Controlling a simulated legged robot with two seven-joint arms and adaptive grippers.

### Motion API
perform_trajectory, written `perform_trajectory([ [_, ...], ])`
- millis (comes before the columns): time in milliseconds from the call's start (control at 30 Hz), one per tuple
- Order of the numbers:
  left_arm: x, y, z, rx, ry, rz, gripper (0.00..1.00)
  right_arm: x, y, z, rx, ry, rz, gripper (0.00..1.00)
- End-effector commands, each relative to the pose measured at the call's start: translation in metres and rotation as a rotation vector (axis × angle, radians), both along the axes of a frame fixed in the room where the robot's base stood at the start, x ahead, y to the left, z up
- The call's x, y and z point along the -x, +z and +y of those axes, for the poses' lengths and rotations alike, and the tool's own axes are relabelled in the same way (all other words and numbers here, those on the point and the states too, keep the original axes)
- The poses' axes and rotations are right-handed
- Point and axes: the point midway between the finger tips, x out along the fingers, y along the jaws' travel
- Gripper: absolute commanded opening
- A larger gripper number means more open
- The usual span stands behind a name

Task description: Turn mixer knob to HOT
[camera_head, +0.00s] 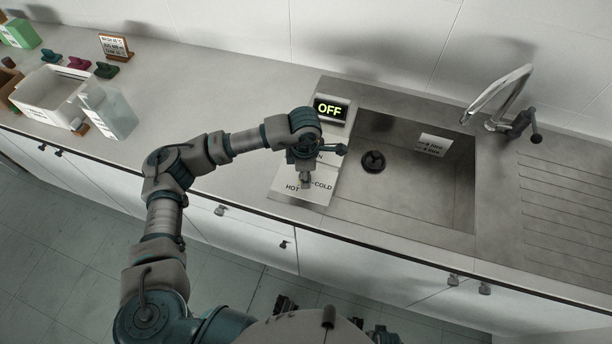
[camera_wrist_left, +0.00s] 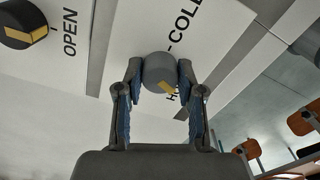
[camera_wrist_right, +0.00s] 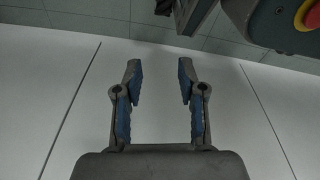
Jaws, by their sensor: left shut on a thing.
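The mixer knob (camera_wrist_left: 160,70) is a grey round knob with a yellow mark on its lower right side, near the partly covered HOT lettering. Its white HOT-COLD label plate (camera_head: 318,191) lies on the counter left of the sink. My left gripper (camera_wrist_left: 158,66) is shut on the knob, with one finger on each side. In the head view my left gripper (camera_head: 305,178) reaches down over the plate and mostly hides the knob. My right gripper (camera_wrist_right: 159,70) is open and empty in front of pale panels.
A dark second knob (camera_wrist_left: 22,24) sits beside the word OPEN. A display (camera_head: 330,110) reads OFF. The sink basin (camera_head: 400,190), with a faucet (camera_head: 498,97) behind it, is to the right. A white bin (camera_head: 48,92) and small items stand far left.

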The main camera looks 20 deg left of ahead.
Motion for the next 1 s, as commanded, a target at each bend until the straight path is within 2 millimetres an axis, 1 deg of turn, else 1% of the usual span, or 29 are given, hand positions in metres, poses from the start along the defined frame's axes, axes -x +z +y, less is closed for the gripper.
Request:
perform_trajectory([
  [100,0.000,-0.003,0.001,-0.002,-0.051,0.001,0.03,-0.007,0.008,0.001,-0.001,-0.002,-0.005,0.40],
  [333,0.000,-0.001,0.001,-0.003,-0.110,0.001,0.03,-0.014,0.020,0.002,-0.001,-0.003,-0.010,0.40],
  [800,0.000,0.000,0.001,-0.003,-0.124,0.000,0.03,-0.015,0.022,0.002,-0.001,-0.004,-0.007,0.40],
  [833,0.000,0.000,0.001,-0.003,-0.124,0.000,0.40,-0.015,0.022,0.002,-0.001,-0.004,-0.007,0.40],
  [867,0.000,0.000,0.001,-0.002,-0.124,-0.001,0.48,-0.015,0.022,0.002,-0.001,-0.004,-0.007,0.40],
  [900,0.000,0.000,0.001,-0.002,-0.124,-0.001,0.58,-0.015,0.022,0.002,-0.001,-0.004,-0.006,0.40],
  [933,0.000,0.000,0.001,-0.002,-0.124,0.000,0.63,-0.015,0.022,0.002,-0.001,-0.004,-0.006,0.40],
  [1000,0.000,0.000,0.001,-0.002,-0.124,0.000,0.63,-0.015,0.022,0.002,-0.001,-0.004,-0.006,0.40],
])
